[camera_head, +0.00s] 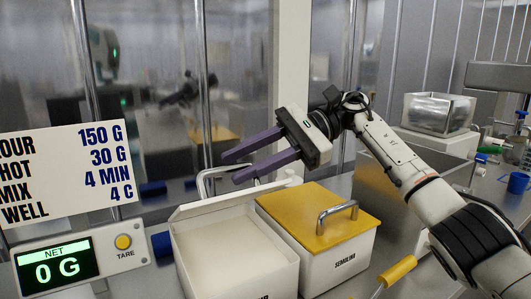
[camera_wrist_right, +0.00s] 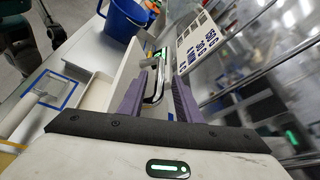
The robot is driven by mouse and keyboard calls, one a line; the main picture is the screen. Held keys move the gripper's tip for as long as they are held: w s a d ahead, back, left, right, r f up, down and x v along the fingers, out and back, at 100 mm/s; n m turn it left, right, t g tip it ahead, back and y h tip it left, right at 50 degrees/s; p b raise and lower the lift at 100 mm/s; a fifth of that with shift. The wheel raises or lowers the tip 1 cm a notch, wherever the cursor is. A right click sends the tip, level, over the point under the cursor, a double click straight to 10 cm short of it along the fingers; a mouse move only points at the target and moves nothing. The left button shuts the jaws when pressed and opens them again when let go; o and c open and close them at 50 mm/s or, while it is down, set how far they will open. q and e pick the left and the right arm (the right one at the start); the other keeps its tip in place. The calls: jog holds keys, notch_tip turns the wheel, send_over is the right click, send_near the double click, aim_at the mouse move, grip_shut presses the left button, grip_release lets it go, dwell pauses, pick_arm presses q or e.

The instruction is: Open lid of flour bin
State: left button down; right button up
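The flour bin (camera_head: 230,255) is a white box at the front centre in the head view. Its top is open and pale contents show inside. Its white lid (camera_head: 235,200) stands raised at the back edge, seen nearly edge-on. The lid's metal handle (camera_head: 203,180) is behind it, and the handle also shows in the wrist view (camera_wrist_right: 157,78). My right gripper (camera_head: 238,168) is behind the raised lid, its purple fingers apart on either side of the handle. I cannot see clear contact. My left gripper is not in view; part of the bin's label is cut off.
A semolina bin (camera_head: 325,268) with a shut yellow lid (camera_head: 315,215) stands right of the flour bin. A scale display (camera_head: 58,268) and a recipe sign (camera_head: 65,172) are at left. A glass panel stands close behind. A blue bucket (camera_wrist_right: 126,20) shows in the wrist view.

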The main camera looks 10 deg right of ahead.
jog(key=v, duration=0.6)
jog(key=shift+d+r+p, duration=0.1)
jog(key=shift+d+p, duration=0.1)
jog(key=shift+p, duration=0.15)
jog(key=shift+w+d+r, duration=0.1)
jog(key=shift+d, duration=0.45)
